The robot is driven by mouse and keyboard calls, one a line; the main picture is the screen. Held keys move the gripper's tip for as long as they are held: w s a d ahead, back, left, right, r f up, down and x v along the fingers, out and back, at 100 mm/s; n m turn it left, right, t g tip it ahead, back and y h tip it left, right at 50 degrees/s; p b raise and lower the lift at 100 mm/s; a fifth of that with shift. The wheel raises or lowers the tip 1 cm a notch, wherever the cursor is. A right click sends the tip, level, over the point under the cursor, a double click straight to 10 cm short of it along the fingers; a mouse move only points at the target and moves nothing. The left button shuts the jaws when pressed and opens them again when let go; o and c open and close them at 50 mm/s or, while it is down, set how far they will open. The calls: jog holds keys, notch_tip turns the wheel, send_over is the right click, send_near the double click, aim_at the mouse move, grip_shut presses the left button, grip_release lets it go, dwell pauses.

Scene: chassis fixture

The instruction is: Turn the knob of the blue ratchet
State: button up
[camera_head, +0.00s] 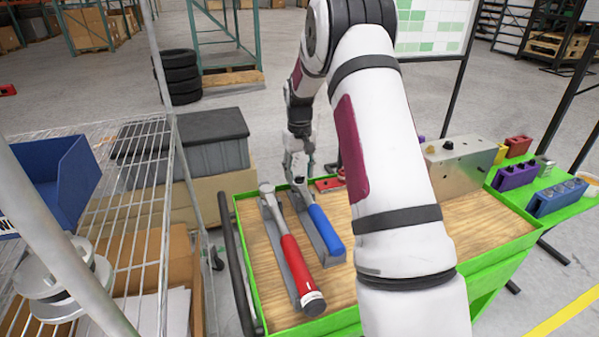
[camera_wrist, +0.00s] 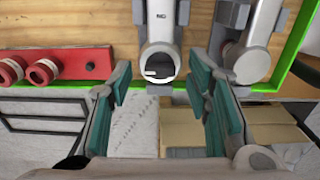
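The blue ratchet (camera_head: 325,229) lies in a grey holder on the wooden top of the green-edged cart, its blue handle toward the front. My gripper (camera_head: 297,170) is at its far, head end, pointing down; the knob is hidden there in the head view. In the wrist view, the grey ratchet head (camera_wrist: 160,62) with a round dark end shows between and just beyond the two teal-padded fingers (camera_wrist: 158,95). The fingers are apart, with a gap on both sides of the head; no contact is visible.
A red-handled ratchet (camera_head: 292,262) lies parallel at the left; its head shows at right in the wrist view (camera_wrist: 262,35). A red block with knobs (camera_wrist: 75,64) is on the other side. A metal box (camera_head: 460,165) and coloured socket holders stand right. A wire shelf (camera_head: 150,180) stands left.

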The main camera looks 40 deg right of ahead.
notch_tip(320, 180, up, 12)
dwell(0.6)
dwell(0.4)
